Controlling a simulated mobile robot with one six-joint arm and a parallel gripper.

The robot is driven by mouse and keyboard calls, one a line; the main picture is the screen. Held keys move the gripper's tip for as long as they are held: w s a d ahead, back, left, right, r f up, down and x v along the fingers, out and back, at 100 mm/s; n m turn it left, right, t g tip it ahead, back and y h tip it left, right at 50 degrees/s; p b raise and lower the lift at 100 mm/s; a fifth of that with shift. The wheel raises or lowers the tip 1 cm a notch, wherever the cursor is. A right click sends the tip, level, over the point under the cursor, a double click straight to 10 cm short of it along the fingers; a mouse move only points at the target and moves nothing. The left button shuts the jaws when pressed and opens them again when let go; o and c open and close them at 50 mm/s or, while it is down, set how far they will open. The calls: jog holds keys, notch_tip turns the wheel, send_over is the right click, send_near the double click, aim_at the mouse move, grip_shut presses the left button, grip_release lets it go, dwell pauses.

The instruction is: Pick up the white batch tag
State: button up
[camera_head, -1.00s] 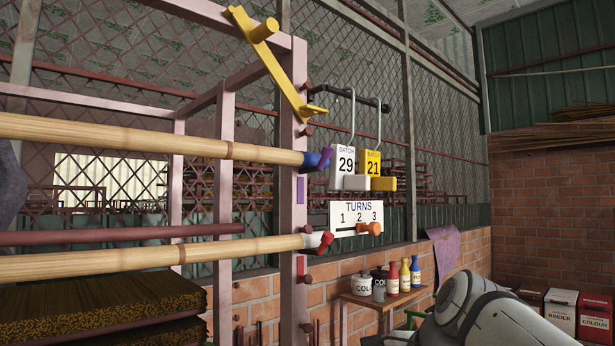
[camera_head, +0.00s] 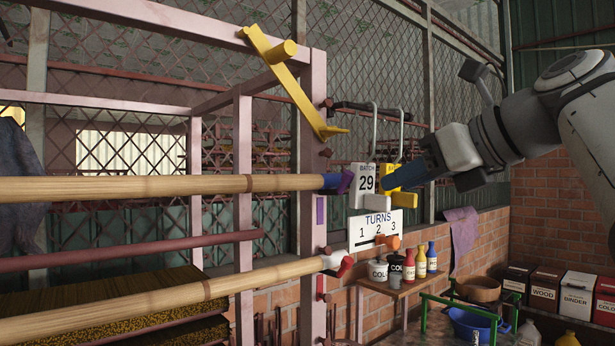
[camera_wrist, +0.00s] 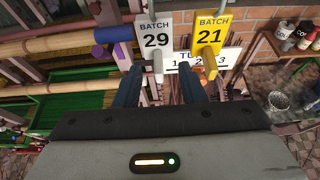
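The white batch tag (camera_head: 366,178), marked BATCH 29, hangs by a wire hook from a dark rail on the pink frame. A white block (camera_head: 377,202) sticks out at its lower edge. In the wrist view the tag (camera_wrist: 155,36) is upright at the top, its block (camera_wrist: 158,66) seen between my fingertips. My gripper (camera_wrist: 161,78) is open and empty, with dark blue fingers. In the head view my gripper (camera_head: 388,184) is beside the tag's right edge and hides most of the yellow tag; I cannot tell whether it touches anything.
The yellow BATCH 21 tag (camera_wrist: 210,36) hangs close to the right. A TURNS board (camera_head: 362,228) with an orange slider is just below. Bamboo poles (camera_head: 120,188) with coloured ends reach in from the left. A yellow lever (camera_head: 297,85) is above. A shelf with jars stands lower right.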

jog(key=shift+f+p+x, duration=0.2)
jog(key=shift+p+x, duration=0.05)
jog(key=shift+x, duration=1)
jog(key=shift+f+p+x, duration=0.15)
jog(key=shift+p+x, duration=0.05)
jog(key=shift+x, duration=1.1)
jog(key=shift+s, duration=0.2)
jog(key=shift+c, duration=0.5)
grip_shut()
